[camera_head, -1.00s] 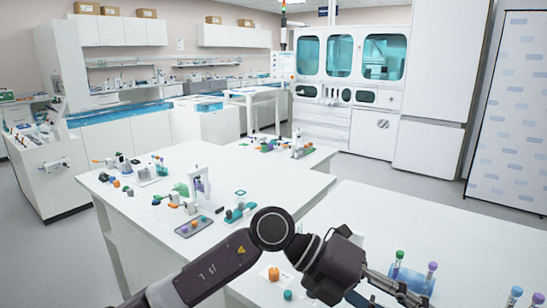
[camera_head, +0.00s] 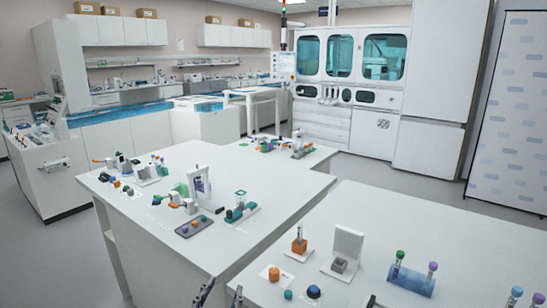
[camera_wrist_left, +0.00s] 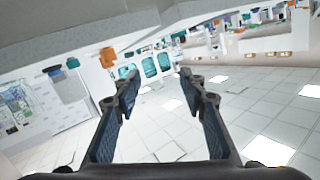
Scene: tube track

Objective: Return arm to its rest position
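My left gripper (camera_head: 221,296) shows only as two dark fingertips at the bottom edge of the head view, in front of the near white table. In the left wrist view the left gripper (camera_wrist_left: 159,84) is open, its two fingers spread apart with nothing between them. The rest of the left arm is out of the head view. My right gripper cannot be made out.
The near table (camera_head: 400,225) holds an orange block with a vial (camera_head: 299,245), a grey-white stand (camera_head: 343,250), a blue tube rack (camera_head: 411,280), an orange ball (camera_head: 274,273) and a blue dome (camera_head: 313,291). A small dark piece at the bottom edge is unclear.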

